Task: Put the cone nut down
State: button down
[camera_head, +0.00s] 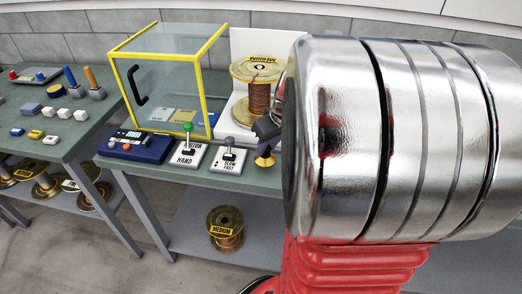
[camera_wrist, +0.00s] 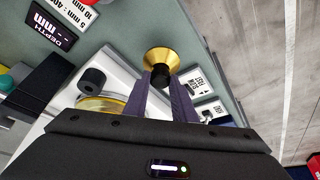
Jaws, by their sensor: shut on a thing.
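The cone nut (camera_wrist: 160,58) is a brass cone with a black end, seen at the fingertips in the wrist view. My gripper (camera_wrist: 162,84) is shut on its black end. In the head view the brass part of the cone nut (camera_head: 264,161) points down below my gripper (camera_head: 266,130), near the front edge of the bench. I cannot tell whether it touches the bench top. Most of my gripper is hidden behind my arm in the head view.
A copper-wire spool (camera_head: 257,92) stands behind my gripper, beside a clear yellow-framed guard (camera_head: 165,75). Lever plates, the HAND one (camera_head: 188,154) and the SLOW/FAST one (camera_head: 229,158), and a blue control box (camera_head: 138,146) lie left. My arm hides the right side.

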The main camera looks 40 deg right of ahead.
aim_at(268, 152)
jog(key=shift+f, duration=0.1)
jog(key=shift+f, duration=1.75)
jog(key=c, duration=1.5)
grip_release()
jog(key=shift+f, duration=0.1)
jog(key=shift+o, duration=0.2)
jog(key=v, duration=1.2)
jog(key=shift+w+a, duration=0.1)
